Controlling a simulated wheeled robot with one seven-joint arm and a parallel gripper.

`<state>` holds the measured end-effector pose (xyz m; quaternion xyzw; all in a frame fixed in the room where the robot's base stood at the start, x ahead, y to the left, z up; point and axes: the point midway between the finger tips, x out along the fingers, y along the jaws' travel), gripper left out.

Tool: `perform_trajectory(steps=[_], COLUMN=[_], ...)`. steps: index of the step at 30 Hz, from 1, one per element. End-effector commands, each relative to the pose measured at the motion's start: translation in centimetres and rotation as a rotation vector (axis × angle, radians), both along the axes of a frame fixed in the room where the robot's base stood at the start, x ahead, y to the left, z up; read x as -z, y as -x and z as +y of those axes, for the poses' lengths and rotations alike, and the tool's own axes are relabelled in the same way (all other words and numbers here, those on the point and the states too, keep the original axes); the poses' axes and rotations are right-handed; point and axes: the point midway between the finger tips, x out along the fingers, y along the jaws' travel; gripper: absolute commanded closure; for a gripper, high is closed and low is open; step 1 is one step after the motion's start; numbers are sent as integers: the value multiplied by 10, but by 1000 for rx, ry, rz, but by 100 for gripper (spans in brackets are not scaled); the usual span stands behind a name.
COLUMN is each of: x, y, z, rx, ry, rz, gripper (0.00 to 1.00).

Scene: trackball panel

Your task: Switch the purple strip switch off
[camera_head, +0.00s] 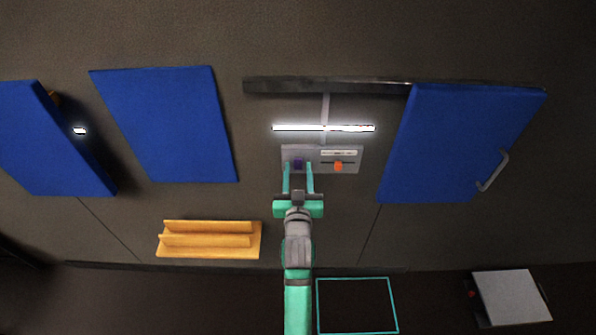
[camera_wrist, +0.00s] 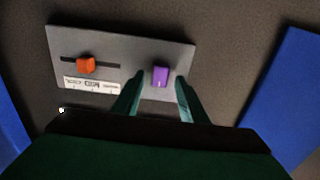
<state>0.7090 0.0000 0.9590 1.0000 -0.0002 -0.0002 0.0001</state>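The purple strip switch (camera_wrist: 160,76) is a small purple block on a grey panel (camera_wrist: 120,40). In the head view the purple switch (camera_head: 298,163) sits on the left part of the panel (camera_head: 310,153). My gripper (camera_wrist: 158,84) is open, with its two teal fingers on either side of the purple switch in the wrist view; I cannot tell whether they touch it. In the head view my gripper (camera_head: 298,168) reaches up to the panel from below. A white light strip (camera_head: 350,128) above the panel is lit.
An orange slider knob (camera_wrist: 86,64) with a white label (camera_wrist: 90,83) shares the panel. Blue boards (camera_head: 165,125) stand to the left, and a blue door (camera_head: 455,145) with a handle to the right. A yellow shelf (camera_head: 205,240) is at lower left.

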Motion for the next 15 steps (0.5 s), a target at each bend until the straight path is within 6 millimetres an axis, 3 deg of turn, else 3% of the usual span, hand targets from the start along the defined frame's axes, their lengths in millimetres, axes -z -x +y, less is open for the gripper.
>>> perform_trajectory(steps=[8, 13, 15], x=[0, 0, 0], y=[-1, -1, -1], z=[0, 0, 0], rx=[0, 0, 0], ry=[0, 0, 0], rz=[0, 0, 0], gripper=[61, 100, 100])
